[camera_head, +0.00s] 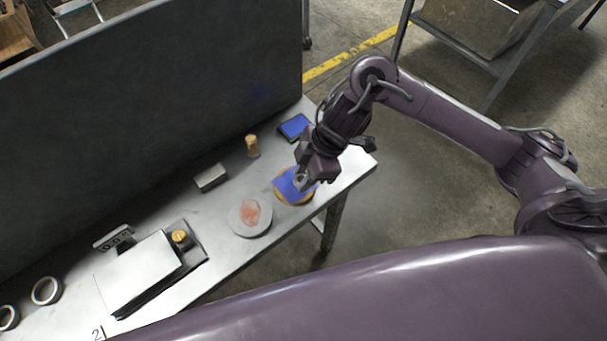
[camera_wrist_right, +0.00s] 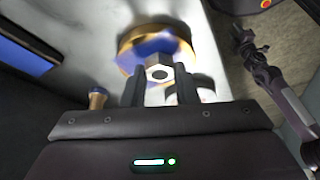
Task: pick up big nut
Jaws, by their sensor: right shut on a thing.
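The big nut (camera_wrist_right: 158,73) is a silver hexagonal nut with a dark hole. My right gripper (camera_wrist_right: 160,88) is shut on it, with one finger on each side. In the head view the right gripper (camera_head: 301,182) is over a round gold dish with a blue middle (camera_head: 283,196), and the nut (camera_head: 300,181) shows small between its fingertips. The dish (camera_wrist_right: 128,50) also shows just beyond the nut in the right wrist view. A purple arm with a small gripper (camera_wrist_right: 243,42), apparently my left, shows at the right of that view; its jaws are too small to judge.
On the grey table (camera_head: 190,215) are a pale round dish (camera_head: 237,228), a scale (camera_head: 137,272) with a small gold piece (camera_head: 180,237), a grey block (camera_head: 211,177), a gold peg (camera_head: 253,150), a blue tray (camera_head: 294,126) and two rings (camera_head: 46,290). A dark panel (camera_head: 150,110) stands behind.

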